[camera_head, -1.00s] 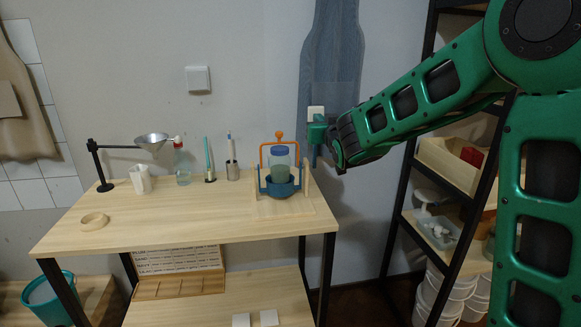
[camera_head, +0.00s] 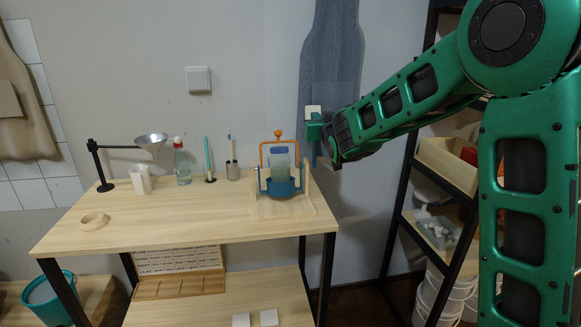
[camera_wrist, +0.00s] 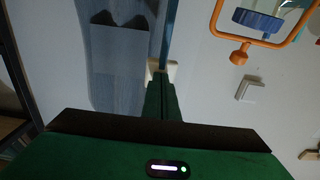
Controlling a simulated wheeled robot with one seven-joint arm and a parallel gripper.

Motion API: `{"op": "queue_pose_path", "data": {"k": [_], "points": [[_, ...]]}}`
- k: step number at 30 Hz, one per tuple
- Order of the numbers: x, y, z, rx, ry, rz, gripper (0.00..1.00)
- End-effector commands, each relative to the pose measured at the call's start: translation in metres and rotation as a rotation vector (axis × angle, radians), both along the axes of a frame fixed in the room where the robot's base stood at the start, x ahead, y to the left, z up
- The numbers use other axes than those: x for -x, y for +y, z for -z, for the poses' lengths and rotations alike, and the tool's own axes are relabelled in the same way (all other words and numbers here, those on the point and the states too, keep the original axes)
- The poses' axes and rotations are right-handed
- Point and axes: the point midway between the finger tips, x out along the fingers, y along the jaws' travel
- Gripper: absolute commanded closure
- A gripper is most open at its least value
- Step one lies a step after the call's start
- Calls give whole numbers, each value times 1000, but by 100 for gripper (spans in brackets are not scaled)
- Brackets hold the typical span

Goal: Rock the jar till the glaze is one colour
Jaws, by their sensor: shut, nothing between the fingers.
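The glass jar (camera_head: 279,171) sits in a blue cradle (camera_head: 284,189) under an orange frame (camera_head: 263,158) with a knob on top, on the table's right part. Its contents look blue-green; at this size I cannot tell whether they are one colour. My gripper (camera_head: 318,130) is to the right of the jar and a little above it, apart from the frame. In the wrist view my gripper (camera_wrist: 163,98) has its fingers together and empty. The orange knob (camera_wrist: 238,57) and part of the frame show at the upper right there.
A denim apron (camera_head: 333,60) hangs on the wall behind my gripper, near a pale wall plate (camera_wrist: 163,69). A funnel on a stand (camera_head: 151,140), a bottle (camera_head: 182,167), a cup (camera_head: 140,179) and a wooden ring (camera_head: 93,221) are left on the table. Shelves stand at right.

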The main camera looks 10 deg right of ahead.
Motion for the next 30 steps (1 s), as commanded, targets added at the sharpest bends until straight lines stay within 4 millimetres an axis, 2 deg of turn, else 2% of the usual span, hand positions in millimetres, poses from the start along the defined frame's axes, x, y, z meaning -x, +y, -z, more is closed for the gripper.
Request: {"op": "queue_pose_path", "data": {"k": [12, 23, 30], "points": [[-33, 1, 10, -1, 0, 0, 100], [-34, 0, 10, 0, 0, 0, 100], [-50, 0, 20, 0, 2, 0, 100]]}}
